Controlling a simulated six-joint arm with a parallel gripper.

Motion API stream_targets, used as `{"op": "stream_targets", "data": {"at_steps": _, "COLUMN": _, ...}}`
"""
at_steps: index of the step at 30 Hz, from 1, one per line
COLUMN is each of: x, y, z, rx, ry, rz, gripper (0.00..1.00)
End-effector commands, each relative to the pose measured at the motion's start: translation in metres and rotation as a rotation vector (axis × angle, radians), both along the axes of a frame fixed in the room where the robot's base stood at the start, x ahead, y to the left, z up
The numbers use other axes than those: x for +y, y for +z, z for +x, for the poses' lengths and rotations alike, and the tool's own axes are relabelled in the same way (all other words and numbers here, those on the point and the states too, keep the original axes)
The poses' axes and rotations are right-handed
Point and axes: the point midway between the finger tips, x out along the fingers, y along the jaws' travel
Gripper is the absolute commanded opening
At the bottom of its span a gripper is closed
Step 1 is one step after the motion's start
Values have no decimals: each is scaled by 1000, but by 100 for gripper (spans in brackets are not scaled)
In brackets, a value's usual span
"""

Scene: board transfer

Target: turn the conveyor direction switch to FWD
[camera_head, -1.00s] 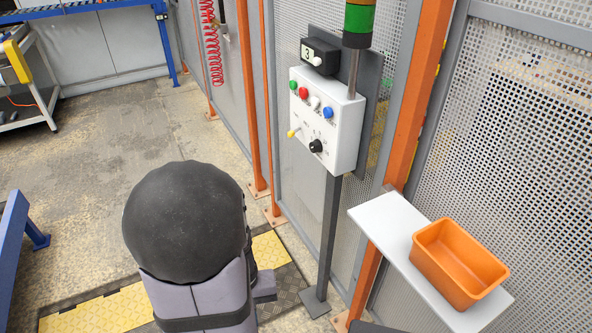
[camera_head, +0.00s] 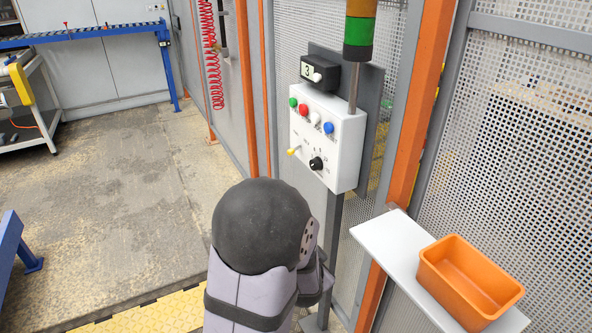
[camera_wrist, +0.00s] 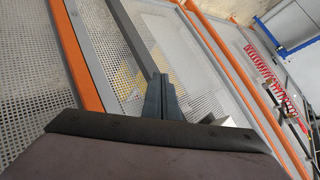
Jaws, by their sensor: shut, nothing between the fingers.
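A white control box (camera_head: 328,135) is mounted on a grey post by the mesh fence in the head view. Its front carries a small yellow lever (camera_head: 294,151) at the lower left and a black rotary knob (camera_head: 316,163) beside it. The labels are too small to read, so I cannot tell which is the direction switch or where it points. My gripper (camera_wrist: 160,88) shows in the wrist view with its dark fingers together and empty. In the head view my arm stands below and left of the box, apart from it, and mostly hides the gripper.
Green, red, white and blue buttons (camera_head: 328,127) sit above the controls. A signal tower (camera_head: 359,32) rises behind the box. A white shelf (camera_head: 378,238) with an orange bin (camera_head: 470,280) juts out at right. An orange fence post (camera_head: 420,105) stands between. Open floor lies left.

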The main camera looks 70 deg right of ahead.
Motion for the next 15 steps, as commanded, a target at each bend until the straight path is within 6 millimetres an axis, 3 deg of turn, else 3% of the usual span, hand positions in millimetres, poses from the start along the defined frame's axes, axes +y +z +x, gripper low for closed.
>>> {"op": "stream_targets", "data": {"at_steps": 6, "x": -31, "y": 79, "z": 27, "rx": -375, "ry": -53, "rz": -265, "gripper": 0}}
{"op": "stream_targets", "data": {"at_steps": 12, "x": -35, "y": 143, "z": 43, "rx": -745, "ry": -57, "rz": -410, "gripper": 0}}
{"op": "stream_targets", "data": {"at_steps": 15, "x": -34, "y": 162, "z": 45, "rx": -884, "ry": -59, "rz": -435, "gripper": 0}}
